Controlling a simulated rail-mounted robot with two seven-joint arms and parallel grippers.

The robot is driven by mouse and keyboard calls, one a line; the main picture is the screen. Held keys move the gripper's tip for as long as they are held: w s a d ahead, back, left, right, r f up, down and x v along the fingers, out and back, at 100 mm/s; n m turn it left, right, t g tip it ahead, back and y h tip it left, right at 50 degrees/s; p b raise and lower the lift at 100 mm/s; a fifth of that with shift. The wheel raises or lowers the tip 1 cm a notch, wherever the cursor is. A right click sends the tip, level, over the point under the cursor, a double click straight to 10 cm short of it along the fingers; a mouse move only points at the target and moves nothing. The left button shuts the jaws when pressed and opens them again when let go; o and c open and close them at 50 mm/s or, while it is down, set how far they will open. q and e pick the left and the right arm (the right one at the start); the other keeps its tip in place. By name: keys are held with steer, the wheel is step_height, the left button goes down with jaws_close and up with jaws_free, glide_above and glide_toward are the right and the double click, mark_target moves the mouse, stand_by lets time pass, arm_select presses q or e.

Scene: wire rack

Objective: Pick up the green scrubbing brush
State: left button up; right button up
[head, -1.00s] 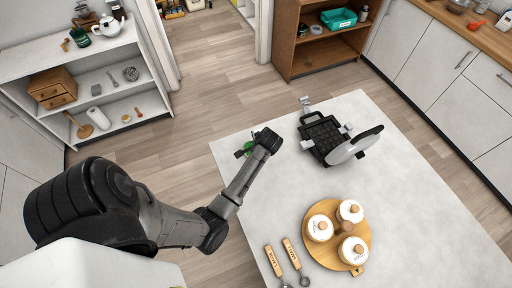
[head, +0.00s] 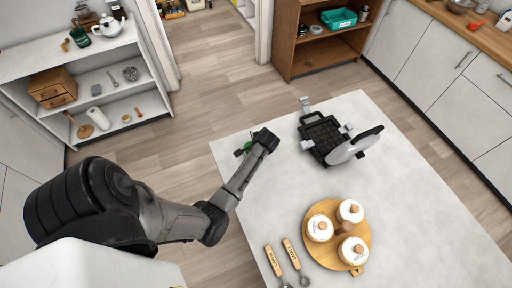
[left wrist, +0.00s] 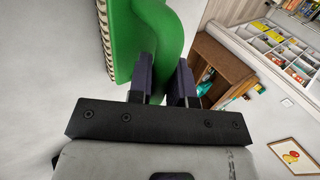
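The lower end of the brush is hidden between the fingers. My right gripper is not in view.
On the white table (head: 420,225) stand a black waffle maker (head: 322,137) with its lid open, and a round wooden tray (head: 322,258) with white jars. Two wooden-handled utensils (head: 283,262) lie near the tray. The table's middle is clear. Shelves (head: 95,62) stand at left.

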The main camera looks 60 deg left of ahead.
arm_select(q)
jaws_close()
steer(key=shift+r, duration=0.5)
step_height(320, 180, up, 3)
steer(key=shift+r, duration=0.1)
steer(key=w+d+r+b, duration=0.1)
steer(key=w+d+r, duration=0.4)
steer(key=d, duration=0.5)
steer(key=shift+w+d+r, duration=0.15)
steer(key=shift+w+r, duration=0.15)
steer(key=shift+r, duration=0.6)
